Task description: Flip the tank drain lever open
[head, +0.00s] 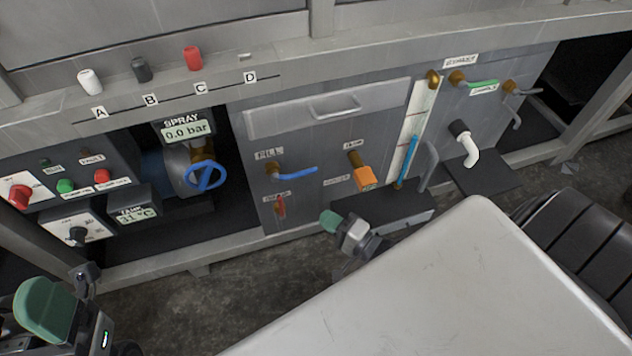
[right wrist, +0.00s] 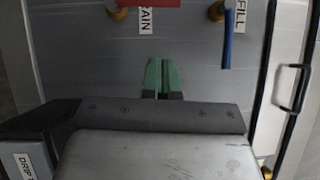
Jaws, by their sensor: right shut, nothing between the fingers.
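The tank drain lever (head: 281,207) is a small red handle on the grey panel, below the blue fill lever. In the right wrist view the red lever (right wrist: 150,3) is cut off by the top edge, near the DRAIN label (right wrist: 146,20). My right gripper (head: 331,221) is to the right of the lever in the head view, apart from it. Its green fingertips (right wrist: 162,74) are together in the right wrist view, with nothing between them. My left gripper (head: 45,308) is at the lower left, far from the lever; its finger gap is hidden.
The blue fill lever (head: 296,171) is above the drain lever. An orange-handled valve (head: 365,177) and a blue handwheel (head: 205,176) flank this area. A dark tray (head: 385,209) juts out low on the right. A pale flat surface (head: 440,290) fills the lower foreground.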

